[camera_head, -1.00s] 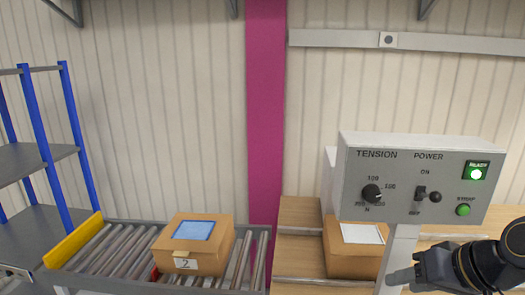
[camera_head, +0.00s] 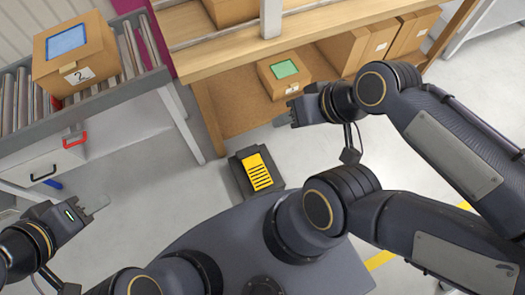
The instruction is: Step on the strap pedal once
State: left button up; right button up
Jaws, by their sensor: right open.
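The pedal (camera_head: 260,172) is on the grey floor in front of the wooden bench. It has a yellow top with black stripes and a dark housing, and it stands just ahead of my base. My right gripper (camera_head: 285,116) is above and to the right of the pedal, apart from it, open and empty. My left gripper (camera_head: 92,212) is at the lower left, well away from the pedal. Its jaws are too unclear to tell whether they are apart.
A box marked 2 (camera_head: 80,60) sits on the roller conveyor (camera_head: 160,75) at upper left. A box with a green label (camera_head: 285,74) and several brown cartons (camera_head: 375,45) stand on the lower shelf of the wooden bench (camera_head: 208,108). Floor left of the pedal is clear.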

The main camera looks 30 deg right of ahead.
aim_at(258, 176)
jog(key=k+j+z, duration=0.2)
jog(key=z, duration=0.15)
jog(key=k+j+z, duration=0.55)
jog(key=z, duration=0.2)
